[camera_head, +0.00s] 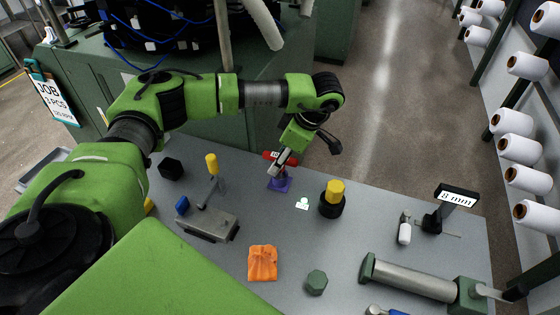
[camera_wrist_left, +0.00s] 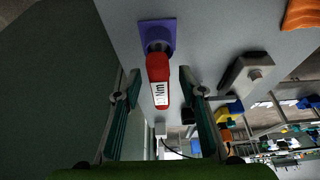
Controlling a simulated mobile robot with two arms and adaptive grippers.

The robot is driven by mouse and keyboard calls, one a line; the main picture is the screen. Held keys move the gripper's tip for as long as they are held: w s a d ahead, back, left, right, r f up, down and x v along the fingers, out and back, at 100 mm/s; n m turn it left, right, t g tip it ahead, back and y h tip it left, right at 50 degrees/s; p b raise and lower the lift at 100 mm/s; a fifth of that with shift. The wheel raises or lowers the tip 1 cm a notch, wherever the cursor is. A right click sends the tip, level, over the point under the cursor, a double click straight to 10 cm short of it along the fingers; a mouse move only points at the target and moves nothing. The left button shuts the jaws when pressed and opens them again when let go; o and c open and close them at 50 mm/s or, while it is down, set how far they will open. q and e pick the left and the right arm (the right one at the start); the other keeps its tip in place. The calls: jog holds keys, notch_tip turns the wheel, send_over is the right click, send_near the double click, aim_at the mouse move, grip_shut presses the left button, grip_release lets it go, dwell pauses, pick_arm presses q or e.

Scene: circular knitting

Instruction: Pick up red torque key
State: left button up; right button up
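The red torque key (camera_head: 272,155) stands at the purple holder (camera_head: 284,185) on the grey table. In the left wrist view the key (camera_wrist_left: 158,68) has a white label reading "Nm" and its far end meets the purple holder (camera_wrist_left: 168,25). My left gripper (camera_head: 283,163) is over the key, partly covering it in the head view. In the left wrist view its two fingers (camera_wrist_left: 160,78) are apart, one on each side of the key, with visible gaps. The gripper is open and holds nothing. My right gripper is not in view.
A grey block with a yellow-handled lever (camera_head: 209,228) lies left of the holder. A yellow-topped black cylinder (camera_head: 332,200) stands to its right. An orange cloth (camera_head: 262,263) and a green hexagonal piece (camera_head: 316,282) lie nearer. A roller (camera_head: 415,281) is at the right.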

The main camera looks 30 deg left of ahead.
pick_arm(q)
grip_shut()
jog(key=shift+r, duration=0.15)
jog(key=shift+w+r+b, duration=0.1)
jog(key=shift+r+b, duration=0.15)
jog(key=shift+b, duration=0.1)
jog(key=shift+r+b, duration=0.7)
jog(key=shift+r, duration=0.25)
jog(key=s+d+r+b, duration=0.1)
jog(key=s+d+r, duration=0.8)
jog(key=s+r, duration=0.1)
jog(key=shift+s+r, duration=0.2)
jog(key=shift+s, duration=0.2)
jog(key=shift+d, duration=0.1)
